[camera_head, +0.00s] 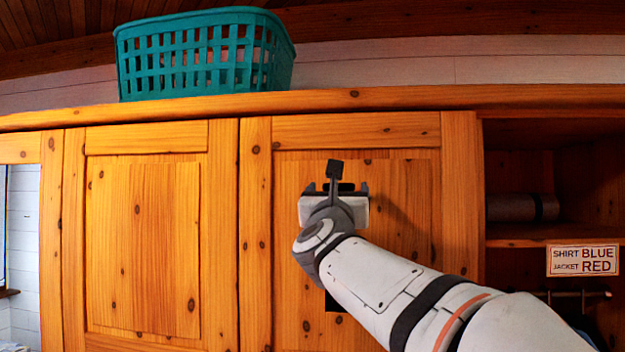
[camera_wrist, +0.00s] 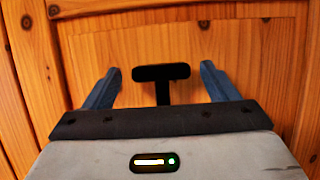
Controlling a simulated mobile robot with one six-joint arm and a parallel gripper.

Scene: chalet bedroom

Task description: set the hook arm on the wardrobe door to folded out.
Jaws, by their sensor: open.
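The wardrobe door (camera_head: 289,250) is knotty orange wood with a framed panel, and it is shut in the body view. In the wrist view the black hook arm (camera_wrist: 160,73) shows as a T: a wide bar on a narrow stem. Its lower part is hidden behind my gripper body. My gripper (camera_wrist: 161,69) is open, with one blue finger on each side of the bar and a gap on both sides. I cannot tell how far the bar stands off the door. In the body view my gripper (camera_head: 337,188) is in front of the door and hides most of the hook.
A teal basket (camera_head: 190,55) stands on top of the wardrobe. A second door (camera_head: 150,250) is on the left. On the right is an open compartment with a shelf (camera_head: 560,236), a grey roll (camera_head: 520,207) and a label (camera_head: 582,260). A small dark patch (camera_head: 335,303) shows below my arm.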

